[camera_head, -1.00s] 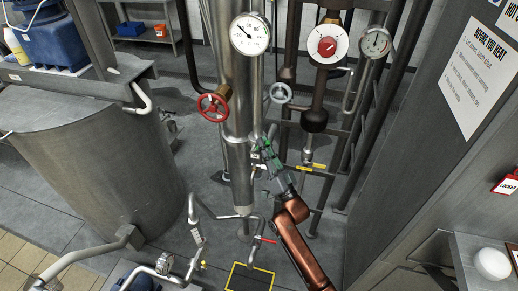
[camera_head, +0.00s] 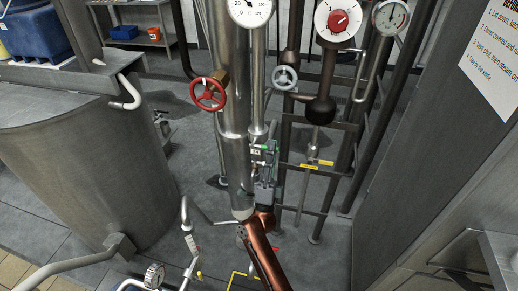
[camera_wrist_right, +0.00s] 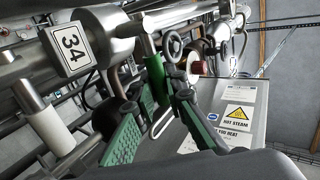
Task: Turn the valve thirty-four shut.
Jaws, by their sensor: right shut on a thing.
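The valve tagged 34 (camera_wrist_right: 72,48) is on a steel pipe in the right wrist view. Its green handle (camera_wrist_right: 156,78) stands between my right gripper's green-padded fingers (camera_wrist_right: 155,108). In the head view, the right gripper (camera_head: 263,163) is at the lower part of the steel column, close to a small white tag (camera_head: 255,152) and a green handle (camera_head: 264,147). The gripper is shut on the green handle. The fingers hide part of the handle, so its exact angle to the pipe is hard to tell. My left gripper is out of view.
A red handwheel (camera_head: 208,92) and a grey handwheel (camera_head: 285,78) sit above the gripper. A yellow lever (camera_head: 318,163) is to its right. A large vessel (camera_head: 80,165) stands at left and a grey cabinet (camera_head: 435,140) at right. Pipes crowd the lower left.

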